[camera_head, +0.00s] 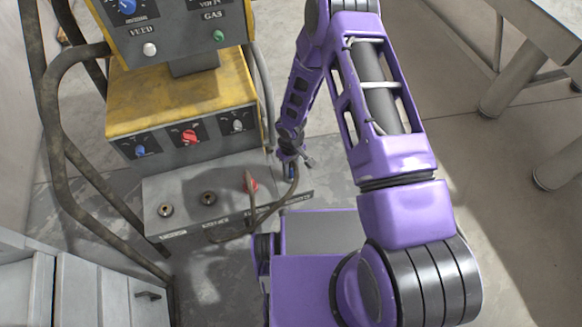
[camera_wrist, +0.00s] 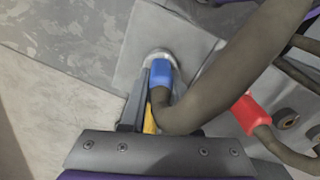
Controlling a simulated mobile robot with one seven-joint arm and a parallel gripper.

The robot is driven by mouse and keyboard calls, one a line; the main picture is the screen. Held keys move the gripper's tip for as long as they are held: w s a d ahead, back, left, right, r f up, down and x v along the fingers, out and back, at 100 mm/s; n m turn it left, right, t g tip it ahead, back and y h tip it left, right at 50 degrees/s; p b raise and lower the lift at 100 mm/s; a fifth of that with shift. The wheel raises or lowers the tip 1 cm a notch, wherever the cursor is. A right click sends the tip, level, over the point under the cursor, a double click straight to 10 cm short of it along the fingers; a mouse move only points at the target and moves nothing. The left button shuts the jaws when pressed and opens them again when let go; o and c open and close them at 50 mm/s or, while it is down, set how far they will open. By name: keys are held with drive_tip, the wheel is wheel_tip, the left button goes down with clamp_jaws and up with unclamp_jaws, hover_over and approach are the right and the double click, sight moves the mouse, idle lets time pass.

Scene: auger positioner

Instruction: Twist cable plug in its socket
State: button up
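A blue cable plug (camera_wrist: 161,73) sits in a round metal socket (camera_wrist: 158,54) on the grey box in the wrist view. A thick brown cable (camera_wrist: 215,90) bends out of the plug and up to the right. My gripper (camera_wrist: 150,92) is at the plug; a dark finger lies along the plug's left side. The cable hides the other finger, so I cannot tell whether the plug is gripped. In the head view my gripper (camera_head: 290,160) reaches down at the right end of the socket box, and a bit of blue (camera_head: 289,183) shows there.
A red plug (camera_wrist: 249,112) with its own cable sits beside the blue one; it also shows in the head view (camera_head: 251,182). Two empty sockets (camera_head: 208,198) are left of it. The yellow welding machine (camera_head: 180,100) stands behind. Loose cables cross the area near my gripper.

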clamp_jaws()
drive_tip(key=n, duration=0.5)
drive_tip(key=shift+n, duration=0.3)
drive_tip(key=n, duration=0.4)
drive_tip(key=shift+s+n, duration=0.1)
drive_tip(key=shift+n, duration=0.3)
drive_tip(key=o, duration=0.6)
unclamp_jaws()
